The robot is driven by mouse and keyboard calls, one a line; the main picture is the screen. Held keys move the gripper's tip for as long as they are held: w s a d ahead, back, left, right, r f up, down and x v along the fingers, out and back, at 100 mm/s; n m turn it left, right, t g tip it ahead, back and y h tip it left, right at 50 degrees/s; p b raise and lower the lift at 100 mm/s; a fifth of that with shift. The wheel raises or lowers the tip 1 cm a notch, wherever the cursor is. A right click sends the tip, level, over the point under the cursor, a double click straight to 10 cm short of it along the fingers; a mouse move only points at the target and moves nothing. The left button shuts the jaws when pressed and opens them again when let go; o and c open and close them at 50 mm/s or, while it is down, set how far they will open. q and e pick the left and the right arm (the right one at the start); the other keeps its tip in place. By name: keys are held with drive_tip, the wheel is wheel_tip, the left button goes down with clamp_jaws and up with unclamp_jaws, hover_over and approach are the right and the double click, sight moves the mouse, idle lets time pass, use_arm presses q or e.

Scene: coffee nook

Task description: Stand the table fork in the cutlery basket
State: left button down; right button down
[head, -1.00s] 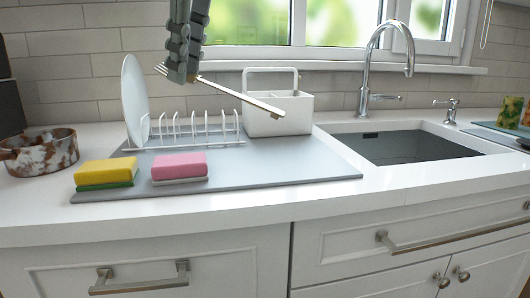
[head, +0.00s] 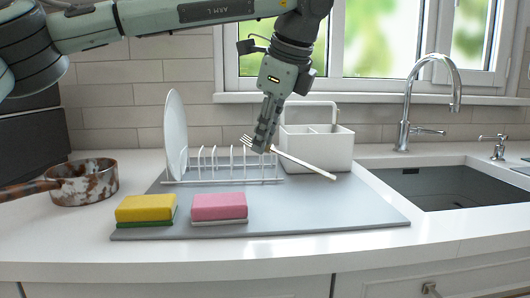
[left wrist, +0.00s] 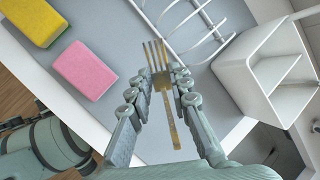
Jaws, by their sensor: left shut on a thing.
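The table fork (head: 305,164) is held in my left gripper (head: 264,148), in front of the white cutlery basket. In the head view it slants, tines at the upper left and handle end at the lower right. In the left wrist view the fork (left wrist: 164,95) lies between the fingers of my left gripper (left wrist: 158,85), tines pointing away from the wrist. The white cutlery basket (head: 318,151) stands upright on the grey mat, with an arched handle and compartments. It also shows at the right of the left wrist view (left wrist: 240,90). My right gripper is not in view.
A white dish rack (head: 225,182) with a plate (head: 176,135) stands left of the basket on the grey mat (head: 330,215). A yellow sponge (head: 146,208) and a pink sponge (head: 219,206) lie in front. A pan (head: 90,183) is at left, the sink (head: 430,188) at right.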

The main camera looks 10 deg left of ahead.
use_arm(q)
wheel_tip(320, 180, down, 3)
drive_tip(key=shift+f, duration=0.5)
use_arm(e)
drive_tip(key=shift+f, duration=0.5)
use_arm(q)
drive_tip(key=shift+f, duration=0.15)
drive_tip(key=c, duration=1.8)
unclamp_jaws()
drive_tip(key=shift+c, duration=0.2)
drive_tip(key=o, duration=0.4)
drive_tip(key=shift+o, duration=0.2)
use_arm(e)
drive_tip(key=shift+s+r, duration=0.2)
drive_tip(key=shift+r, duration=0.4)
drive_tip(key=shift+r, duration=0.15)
